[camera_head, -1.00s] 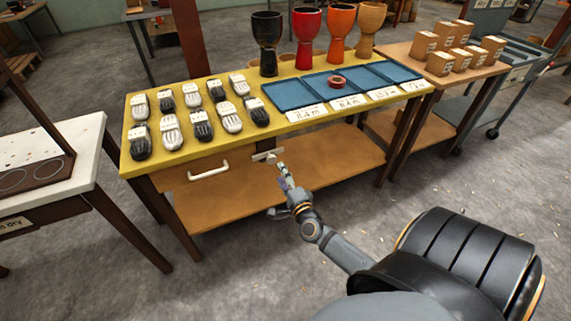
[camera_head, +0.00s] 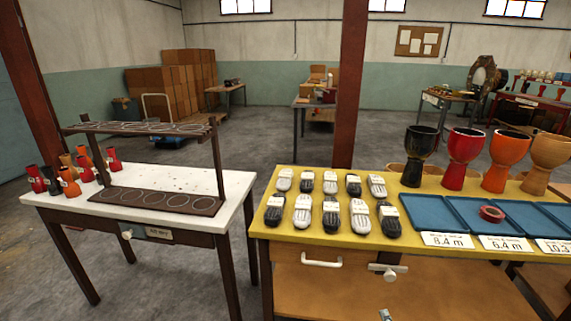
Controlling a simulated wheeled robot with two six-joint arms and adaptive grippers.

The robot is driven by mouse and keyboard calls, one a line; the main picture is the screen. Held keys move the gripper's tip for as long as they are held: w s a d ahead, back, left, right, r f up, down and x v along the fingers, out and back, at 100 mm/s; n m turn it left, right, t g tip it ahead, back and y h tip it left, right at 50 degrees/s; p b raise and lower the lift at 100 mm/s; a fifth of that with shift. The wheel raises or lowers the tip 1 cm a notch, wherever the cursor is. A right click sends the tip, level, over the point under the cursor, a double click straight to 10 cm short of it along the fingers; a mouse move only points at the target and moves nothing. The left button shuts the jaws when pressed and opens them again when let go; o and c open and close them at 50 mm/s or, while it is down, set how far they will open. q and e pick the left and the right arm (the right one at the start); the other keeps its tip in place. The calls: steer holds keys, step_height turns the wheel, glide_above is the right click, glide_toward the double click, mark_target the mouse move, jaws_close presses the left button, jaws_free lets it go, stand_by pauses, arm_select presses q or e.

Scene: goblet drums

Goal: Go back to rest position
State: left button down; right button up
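The yellow-topped table (camera_head: 282,228) stands at the right. On it are several goblet drums: black (camera_head: 421,150), red (camera_head: 465,152), orange (camera_head: 508,155) and light wood (camera_head: 550,158). A small part, apparently the tip of my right gripper (camera_head: 386,315), shows at the bottom edge, below the table's front. Too little of it shows to tell its opening. My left gripper is out of view.
Several black and white hand-shaped items (camera_head: 302,210) fill the table's left half. Blue trays (camera_head: 440,215) hold a red ring (camera_head: 491,213). A white table (camera_head: 240,190) with a dark rack (camera_head: 150,200) and small drums (camera_head: 67,181) stands left. Grey floor separates the tables.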

steer(key=s+a+f+n+g+y, duration=0.1)
steer(key=s+a+f+n+g, duration=0.3)
steer(key=f, duration=0.5)
steer(key=s+a+f+n+g+y, duration=0.1)
steer(key=s+f+n+g+y, duration=0.15)
steer(key=s+f+n, duration=0.55)
steer(key=s+f+n+g+h, duration=0.2)
steer(key=s+f+n+g, duration=0.2)
steer(key=s+f+g, duration=0.6)
arm_select(q)
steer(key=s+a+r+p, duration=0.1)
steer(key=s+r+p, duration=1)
steer(key=p, duration=1)
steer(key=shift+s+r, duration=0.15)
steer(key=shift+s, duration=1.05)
arm_select(e)
steer(key=s+r, duration=0.4)
steer(key=s, duration=0.3)
steer(key=s+d+r+t, duration=0.1)
steer(key=s+r, duration=0.3)
steer(key=s, duration=0.4)
steer(key=shift+s+d+r+n, duration=0.2)
steer(key=shift+s+n, duration=0.1)
steer(key=shift+n, duration=0.1)
steer(key=shift+h, duration=0.25)
steer(key=shift+c, duration=0.3)
